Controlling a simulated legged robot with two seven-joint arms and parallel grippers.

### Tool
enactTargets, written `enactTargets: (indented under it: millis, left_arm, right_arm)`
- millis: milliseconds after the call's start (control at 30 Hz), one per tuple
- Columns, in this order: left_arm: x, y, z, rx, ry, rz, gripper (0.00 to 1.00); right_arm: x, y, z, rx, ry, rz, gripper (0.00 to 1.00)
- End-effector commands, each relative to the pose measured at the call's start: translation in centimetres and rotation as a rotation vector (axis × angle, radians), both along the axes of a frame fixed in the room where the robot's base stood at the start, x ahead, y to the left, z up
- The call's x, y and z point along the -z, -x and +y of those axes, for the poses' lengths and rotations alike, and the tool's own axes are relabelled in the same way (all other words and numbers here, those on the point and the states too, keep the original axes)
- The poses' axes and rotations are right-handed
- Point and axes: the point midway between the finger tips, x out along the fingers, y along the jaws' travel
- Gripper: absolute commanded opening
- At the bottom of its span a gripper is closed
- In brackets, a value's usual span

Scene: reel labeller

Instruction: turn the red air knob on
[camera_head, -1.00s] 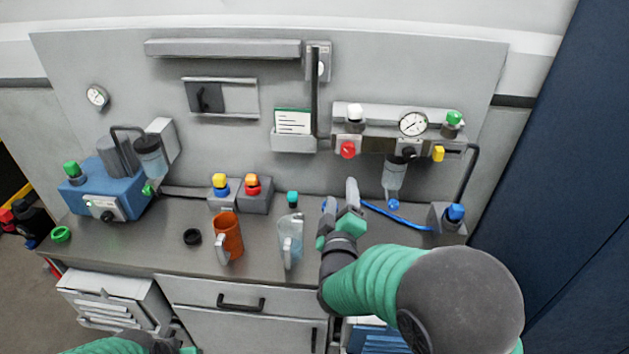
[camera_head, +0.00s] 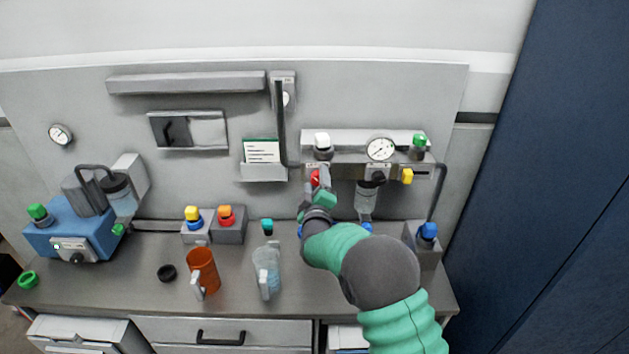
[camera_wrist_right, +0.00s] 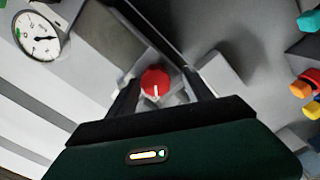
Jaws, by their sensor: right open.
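The red air knob (camera_head: 315,178) is on the front of the grey air panel (camera_head: 344,141), under its left end. My right gripper (camera_head: 317,187) is at the knob and partly covers it in the head view. In the right wrist view the knob (camera_wrist_right: 155,82) shows a white mark on its face and sits between the two spread fingers of my right gripper (camera_wrist_right: 165,90). The jaws are open, with gaps seen on both sides of the knob. I cannot tell how deep the knob lies between them. My left gripper is out of view.
A gauge (camera_head: 381,148), a yellow knob (camera_head: 407,176) and a clear bowl (camera_head: 366,198) are right of the red knob. A card holder (camera_head: 263,172) is left of it. An orange mug (camera_head: 203,270) and a clear jug (camera_head: 267,268) stand on the bench below.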

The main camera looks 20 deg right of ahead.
Motion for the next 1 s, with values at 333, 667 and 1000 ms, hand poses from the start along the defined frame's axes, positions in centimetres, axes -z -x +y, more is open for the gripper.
enactTargets:
  millis: [333, 667, 1000]
  left_arm:
    - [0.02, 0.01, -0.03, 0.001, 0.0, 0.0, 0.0]
    - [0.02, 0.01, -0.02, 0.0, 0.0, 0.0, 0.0]
    - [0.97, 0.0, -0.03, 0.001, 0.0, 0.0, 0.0]
  right_arm:
    - [-0.06, 0.02, 0.49, -0.001, 0.004, 0.001, 0.34]
    - [-0.14, 0.01, 0.69, -0.006, 0.001, -0.001, 0.0]
    - [0.03, 0.01, 0.84, -0.008, -0.056, -0.019, 0.0]
